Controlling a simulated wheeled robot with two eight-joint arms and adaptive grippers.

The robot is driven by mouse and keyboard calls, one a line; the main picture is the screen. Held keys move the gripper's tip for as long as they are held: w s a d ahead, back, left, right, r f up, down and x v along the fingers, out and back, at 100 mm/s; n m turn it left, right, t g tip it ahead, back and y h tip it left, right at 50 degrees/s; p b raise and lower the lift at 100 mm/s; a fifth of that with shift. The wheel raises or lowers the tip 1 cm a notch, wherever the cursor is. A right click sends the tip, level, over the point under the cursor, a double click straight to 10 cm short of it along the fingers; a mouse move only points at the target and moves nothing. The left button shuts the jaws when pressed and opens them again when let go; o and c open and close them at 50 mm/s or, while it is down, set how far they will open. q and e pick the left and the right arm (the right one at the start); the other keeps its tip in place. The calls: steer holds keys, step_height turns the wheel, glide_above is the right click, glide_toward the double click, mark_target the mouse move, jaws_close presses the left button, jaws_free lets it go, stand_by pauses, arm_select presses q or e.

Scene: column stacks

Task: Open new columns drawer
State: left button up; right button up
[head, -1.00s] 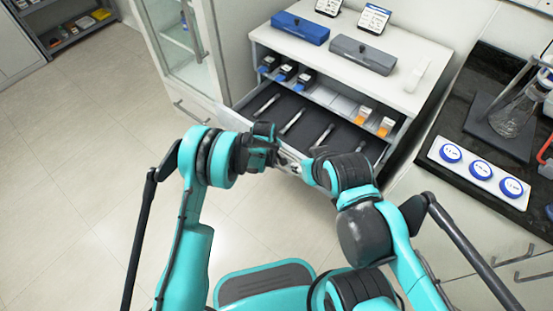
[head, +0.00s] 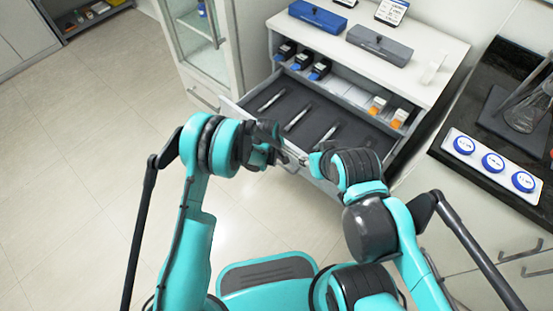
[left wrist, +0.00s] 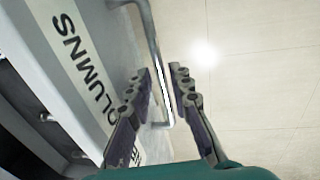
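The drawer (head: 236,109) stands pulled out of the white cabinet, with several slim columns lying on its dark floor. Its front shows in the left wrist view with black lettering reading "OLUMNS" (left wrist: 85,65), partly cut off. In the head view my left gripper (head: 272,148) is at the drawer front. My right gripper (head: 308,160) is close beside it near the drawer front; its fingers are too small and hidden to read.
A blue box (head: 318,16) and a grey box (head: 379,45) sit on the cabinet top (head: 425,50). A shelf above the drawer holds small bottles (head: 320,68). A black-topped bench (head: 470,130) stands at right. The floor (head: 90,150) at left is clear.

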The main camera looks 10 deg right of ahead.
arm_select(q)
steer(key=shift+r, duration=0.1)
step_height(320, 180, up, 12)
steer(key=s+a, duration=0.1)
steer(key=shift+s+a+f, duration=0.2)
steer(key=shift+a, duration=0.15)
stand_by(0.6)
steer(key=s+a+r+m+t, duration=0.1)
steer(key=s+a+r+m, duration=0.15)
steer(key=a+r, duration=0.6)
steer(key=s+a+r+m+t, duration=0.1)
steer(key=s+a+r+t, duration=0.15)
steer(key=a+r, duration=0.55)
steer(key=s+a+r+m+t+y, duration=0.1)
steer(key=s+a+r+m+t, duration=0.1)
steer(key=s+a, duration=0.9)
steer(key=shift+s+a+r+m+y, duration=0.2)
steer(key=shift+s+r+m+y, duration=0.2)
steer(key=shift+s+r+m, duration=0.95)
steer(key=shift+s+f+n, duration=0.3)
steer(key=shift+s+f, duration=0.05)
steer(key=shift+f, duration=0.15)
